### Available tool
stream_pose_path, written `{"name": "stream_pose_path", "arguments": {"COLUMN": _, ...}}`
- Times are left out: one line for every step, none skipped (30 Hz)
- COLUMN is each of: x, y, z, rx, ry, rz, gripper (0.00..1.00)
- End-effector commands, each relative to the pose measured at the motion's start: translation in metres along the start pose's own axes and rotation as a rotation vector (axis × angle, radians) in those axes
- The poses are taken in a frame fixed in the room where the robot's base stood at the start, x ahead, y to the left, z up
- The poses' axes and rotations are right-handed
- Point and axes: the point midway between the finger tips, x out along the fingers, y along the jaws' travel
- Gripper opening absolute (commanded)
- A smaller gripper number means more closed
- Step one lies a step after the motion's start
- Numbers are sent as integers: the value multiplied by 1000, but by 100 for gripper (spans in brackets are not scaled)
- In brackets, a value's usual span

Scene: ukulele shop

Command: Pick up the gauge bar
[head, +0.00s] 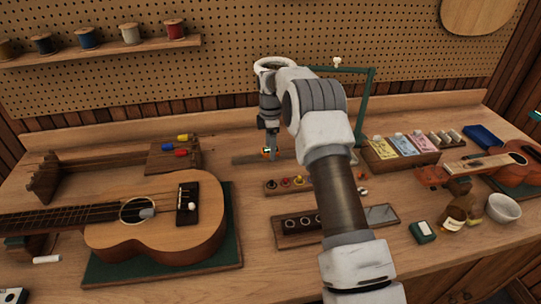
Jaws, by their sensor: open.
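A low, narrow grey-brown bar (246,159) lies on the bench toward the back; it looks like the gauge bar, but it is small here and I cannot be certain. My gripper (270,149) points down over the right part of this bar, with its jaws open. A small orange and teal patch shows at the fingertips, too small to make out. My arm hides what lies to the right of the fingertips. I cannot tell whether the fingers touch the bar.
A ukulele (155,215) lies on a green mat (232,250) at the left. A screwdriver block (160,158) stands left of the bar. A strip with colored knobs (272,187) lies in front. A green frame (368,100) rises behind my arm. String packets (403,146) stand at the right.

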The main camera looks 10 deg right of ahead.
Motion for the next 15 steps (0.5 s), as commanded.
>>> {"name": "stream_pose_path", "arguments": {"x": 9, "y": -1, "z": 0, "rx": 0, "ry": 0, "rz": -4, "gripper": 80}}
{"name": "stream_pose_path", "arguments": {"x": 12, "y": -1, "z": 0, "rx": 0, "ry": 0, "rz": -3, "gripper": 80}}
{"name": "stream_pose_path", "arguments": {"x": 14, "y": 0, "z": 0, "rx": 0, "ry": 0, "rz": -1, "gripper": 80}}
{"name": "stream_pose_path", "arguments": {"x": 16, "y": 0, "z": 0, "rx": 0, "ry": 1, "rz": 0, "gripper": 80}}
{"name": "stream_pose_path", "arguments": {"x": 16, "y": 0, "z": 0, "rx": 0, "ry": 1, "rz": 0, "gripper": 80}}
{"name": "stream_pose_path", "arguments": {"x": 16, "y": 0, "z": 0, "rx": 0, "ry": 1, "rz": 1, "gripper": 80}}
{"name": "stream_pose_path", "arguments": {"x": 16, "y": 0, "z": 0, "rx": 0, "ry": 1, "rz": 1, "gripper": 80}}
{"name": "stream_pose_path", "arguments": {"x": 16, "y": 0, "z": 0, "rx": 0, "ry": 1, "rz": 1, "gripper": 80}}
{"name": "stream_pose_path", "arguments": {"x": 16, "y": 0, "z": 0, "rx": 0, "ry": 1, "rz": 1, "gripper": 80}}
{"name": "stream_pose_path", "arguments": {"x": 16, "y": 0, "z": 0, "rx": 0, "ry": 1, "rz": 1, "gripper": 80}}
{"name": "stream_pose_path", "arguments": {"x": 16, "y": 0, "z": 0, "rx": 0, "ry": 1, "rz": 1, "gripper": 75}}
{"name": "stream_pose_path", "arguments": {"x": 16, "y": 0, "z": 0, "rx": 0, "ry": 1, "rz": 0, "gripper": 67}}
{"name": "stream_pose_path", "arguments": {"x": 16, "y": 0, "z": 0, "rx": 0, "ry": 1, "rz": 0, "gripper": 62}}
{"name": "stream_pose_path", "arguments": {"x": 16, "y": 0, "z": 0, "rx": 0, "ry": 1, "rz": 0, "gripper": 57}}
{"name": "stream_pose_path", "arguments": {"x": 16, "y": 0, "z": 0, "rx": 0, "ry": 1, "rz": 0, "gripper": 49}}
